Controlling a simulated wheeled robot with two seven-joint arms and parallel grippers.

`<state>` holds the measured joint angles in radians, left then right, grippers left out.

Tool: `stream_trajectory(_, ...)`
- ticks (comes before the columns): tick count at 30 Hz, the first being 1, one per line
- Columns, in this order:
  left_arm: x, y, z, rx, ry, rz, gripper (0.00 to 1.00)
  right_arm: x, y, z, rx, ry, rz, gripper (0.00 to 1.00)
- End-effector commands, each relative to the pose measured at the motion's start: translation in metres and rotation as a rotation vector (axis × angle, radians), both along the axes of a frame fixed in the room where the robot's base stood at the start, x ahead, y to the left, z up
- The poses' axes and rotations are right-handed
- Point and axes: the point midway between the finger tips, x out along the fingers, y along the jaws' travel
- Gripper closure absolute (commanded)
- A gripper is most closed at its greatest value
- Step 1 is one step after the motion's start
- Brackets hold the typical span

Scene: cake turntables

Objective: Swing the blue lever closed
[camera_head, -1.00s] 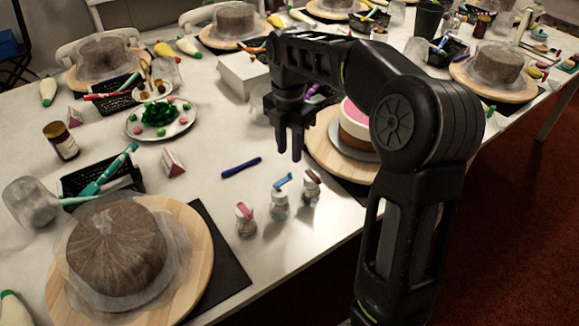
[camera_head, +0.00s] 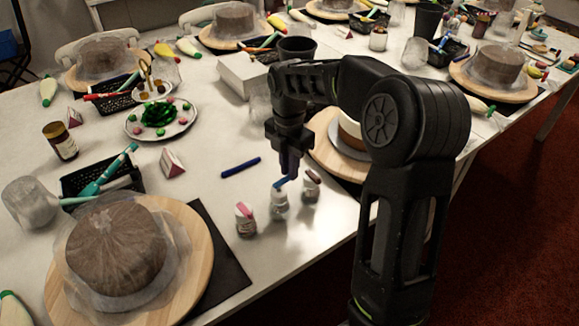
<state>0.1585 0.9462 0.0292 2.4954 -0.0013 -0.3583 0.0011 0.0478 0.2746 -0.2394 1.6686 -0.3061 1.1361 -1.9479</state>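The blue lever (camera_head: 281,184) sits on top of a small, pale jar (camera_head: 279,206), the middle one of three at the table's front edge. The lever is tilted up from the lid. My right gripper (camera_head: 289,172) points down, with its dark fingertips at or just above the lever's raised end. I cannot tell whether they touch. The fingers overlap in this view, so any gap between them is hidden. My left gripper is not in view.
A jar with a pink lever (camera_head: 245,217) stands close on the left and one with a brown lever (camera_head: 311,185) close on the right. A blue pen (camera_head: 240,167) lies behind them. A wrapped cake (camera_head: 118,250) on a wooden turntable is at front left.

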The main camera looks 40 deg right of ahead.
Motion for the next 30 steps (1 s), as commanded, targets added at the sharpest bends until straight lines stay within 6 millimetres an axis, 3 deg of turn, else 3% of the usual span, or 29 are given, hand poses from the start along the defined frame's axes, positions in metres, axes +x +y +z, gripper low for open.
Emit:
stream_trajectory(5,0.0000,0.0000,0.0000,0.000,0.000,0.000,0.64,0.0001,0.0000,0.0002,0.000,0.000,0.000,1.00)
stream_trajectory(30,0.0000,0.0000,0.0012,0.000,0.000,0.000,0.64,-0.0035,-0.0002,0.0007,-0.001,-0.001,-0.077,1.00)
